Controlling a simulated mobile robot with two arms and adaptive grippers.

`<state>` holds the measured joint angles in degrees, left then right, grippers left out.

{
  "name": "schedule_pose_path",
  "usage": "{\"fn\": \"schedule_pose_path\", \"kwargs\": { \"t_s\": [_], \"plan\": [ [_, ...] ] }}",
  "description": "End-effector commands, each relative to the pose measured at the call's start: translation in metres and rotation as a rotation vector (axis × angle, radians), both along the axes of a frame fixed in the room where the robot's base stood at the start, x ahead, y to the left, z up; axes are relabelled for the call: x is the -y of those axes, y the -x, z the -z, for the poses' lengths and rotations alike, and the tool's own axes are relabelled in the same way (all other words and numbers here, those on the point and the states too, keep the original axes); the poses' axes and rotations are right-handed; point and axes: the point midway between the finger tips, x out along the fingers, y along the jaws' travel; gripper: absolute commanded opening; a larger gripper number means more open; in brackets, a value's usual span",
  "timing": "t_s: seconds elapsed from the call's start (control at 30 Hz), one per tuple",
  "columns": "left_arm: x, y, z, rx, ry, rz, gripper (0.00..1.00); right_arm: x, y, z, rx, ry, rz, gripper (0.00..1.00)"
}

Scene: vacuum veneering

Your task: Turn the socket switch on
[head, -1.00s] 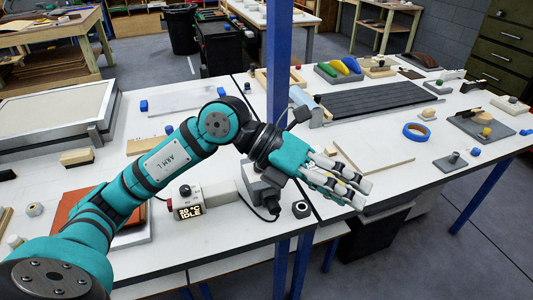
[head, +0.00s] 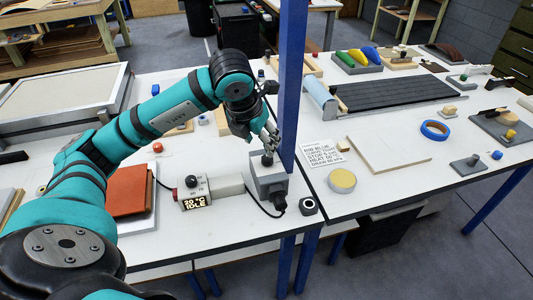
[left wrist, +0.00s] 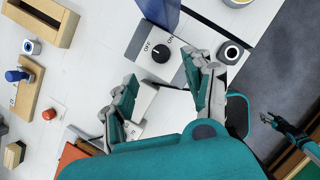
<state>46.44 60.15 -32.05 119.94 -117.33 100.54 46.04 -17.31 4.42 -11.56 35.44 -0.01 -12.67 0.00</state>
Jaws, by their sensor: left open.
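The socket switch is a grey box (head: 268,188) on the front edge of the white table, beside the blue post. Its black knob (head: 267,160) is on top. In the left wrist view the box (left wrist: 140,58) shows OFF and ON labels by the knob (left wrist: 160,54), whose mark seems to point towards OFF. My left gripper (head: 272,142) is open above the knob, pointing down. In the left wrist view its fingers (left wrist: 166,88) are spread and empty, with the knob beyond them. My right gripper (left wrist: 268,119) seems to show small at the right of that view; its opening is unclear.
A heater control box (head: 195,192) reading "20 °C IDLE" stands left of the socket, with a black cable. A small black round-topped item (head: 308,205) is just right of it. The blue post (head: 290,90) rises close behind. An orange pad (head: 132,190) lies further left.

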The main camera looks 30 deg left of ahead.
Motion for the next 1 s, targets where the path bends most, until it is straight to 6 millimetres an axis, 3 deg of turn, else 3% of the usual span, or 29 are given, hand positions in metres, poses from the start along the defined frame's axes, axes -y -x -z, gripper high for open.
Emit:
{"fn": "schedule_pose_path", "kwargs": {
  "t_s": [0.2,0.4,0.83,1.0],
  "plan": [
    [-0.001,-0.017,0.042,-0.005,0.003,0.0,0.52,0.0,0.0,-0.009,0.001,0.0,0.0,0.4],
    [-0.001,-0.028,0.067,-0.002,0.003,0.0,0.52,0.0,-0.001,-0.013,0.002,0.0,0.001,0.4],
    [-0.002,-0.032,0.077,0.001,0.002,0.001,0.52,0.003,-0.003,-0.014,0.005,0.003,0.001,0.4],
    [-0.002,-0.032,0.077,0.0,0.002,0.001,0.3,0.004,-0.003,-0.014,0.006,0.005,0.001,0.4]
  ]
}}
